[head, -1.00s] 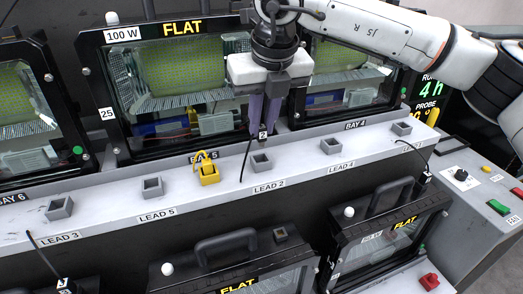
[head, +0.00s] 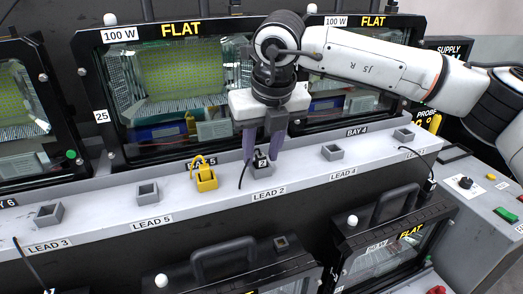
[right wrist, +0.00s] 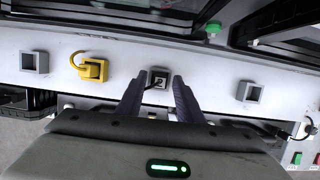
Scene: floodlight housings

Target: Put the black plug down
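The black plug (head: 261,161) carries a white tag with a 2 and sits in the grey square holder (head: 262,171) behind the LEAD 2 label. Its black cable hangs to the left. In the right wrist view the plug (right wrist: 158,82) shows inside the holder, between and just beyond the fingertips. My right gripper (head: 262,156) is open above the holder, with a finger on either side of the plug and a gap to it. It also shows in the right wrist view (right wrist: 158,88). My left gripper is not in view.
A yellow plug (head: 206,180) stands in the holder to the left. Empty grey holders (head: 148,192) and (head: 332,152) sit along the ledge. Floodlight housings (head: 185,90) stand close behind, and more (head: 385,245) stand in front below.

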